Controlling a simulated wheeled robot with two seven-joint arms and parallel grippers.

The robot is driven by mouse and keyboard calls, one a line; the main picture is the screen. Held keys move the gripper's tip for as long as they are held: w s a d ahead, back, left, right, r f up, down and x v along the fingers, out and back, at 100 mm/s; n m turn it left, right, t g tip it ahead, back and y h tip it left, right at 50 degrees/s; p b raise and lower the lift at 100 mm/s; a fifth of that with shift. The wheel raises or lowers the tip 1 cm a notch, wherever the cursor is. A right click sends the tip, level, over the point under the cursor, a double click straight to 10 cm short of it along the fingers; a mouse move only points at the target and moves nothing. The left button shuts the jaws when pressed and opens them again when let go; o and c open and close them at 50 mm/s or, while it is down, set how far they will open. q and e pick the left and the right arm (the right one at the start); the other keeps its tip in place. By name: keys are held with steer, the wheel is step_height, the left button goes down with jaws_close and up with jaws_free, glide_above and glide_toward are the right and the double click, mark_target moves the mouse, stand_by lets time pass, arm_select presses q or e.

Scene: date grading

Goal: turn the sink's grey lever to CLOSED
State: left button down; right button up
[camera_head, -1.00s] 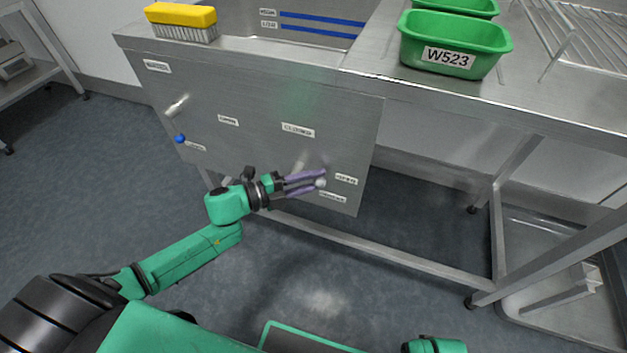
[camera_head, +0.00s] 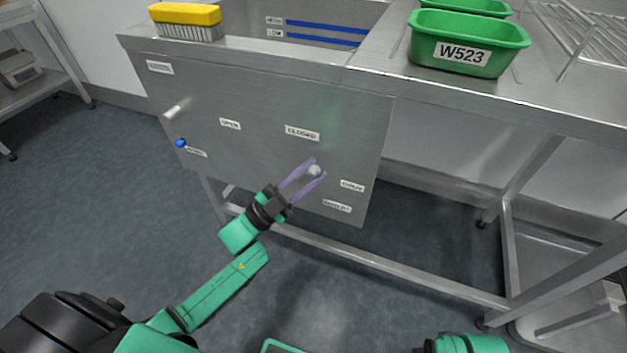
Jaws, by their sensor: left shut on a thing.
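The sink's grey lever shows as a pale grey knob (camera_head: 314,170) on the steel front panel (camera_head: 265,100). My left gripper (camera_head: 313,171) is shut on this knob, with its purple fingers on either side of it. The rest of the lever is hard to make out behind the fingers. The CLOSED label (camera_head: 302,133) is above the knob and slightly left.
A second lever with a blue knob (camera_head: 181,143) is at the panel's left. An OPEN label (camera_head: 230,124) lies between. A yellow brush (camera_head: 186,21) and a green tub marked W523 (camera_head: 468,48) stand on the counter above.

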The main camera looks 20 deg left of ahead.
arm_select(q)
steer(key=n+t+y, duration=0.1)
steer(key=n, duration=0.1)
steer(key=a+n+t, duration=0.1)
steer(key=n+t, duration=0.1)
steer(key=n+t+y, duration=0.1)
steer(key=shift+a+r+n+y, duration=0.2)
steer(key=shift+r+n+y, duration=0.1)
steer(key=shift+n, duration=0.1)
steer(key=n+t+y, duration=0.1)
steer(key=n, duration=0.1)
steer(key=a+n+t+y, duration=0.1)
steer(key=n, duration=0.1)
steer(key=shift+w+r+t+y+b, duration=0.1)
steer(key=shift+r+t+y+b, duration=0.05)
steer(key=shift+t+y+b, duration=0.2)
steer(key=shift+a+n+t+y, duration=0.2)
steer(key=shift+n+t+y, duration=0.3)
steer(key=shift+n+y, duration=0.55)
steer(key=shift+a+n+t+y, duration=0.15)
steer(key=shift+n+t+y, duration=0.3)
steer(key=shift+n+y, duration=0.6)
arm_select(e)
steer(key=shift+s+a+r, duration=0.1)
steer(key=shift+r, duration=1)
arm_select(q)
steer(key=c, duration=0.7)
jaws_free()
steer(key=shift+o, duration=0.2)
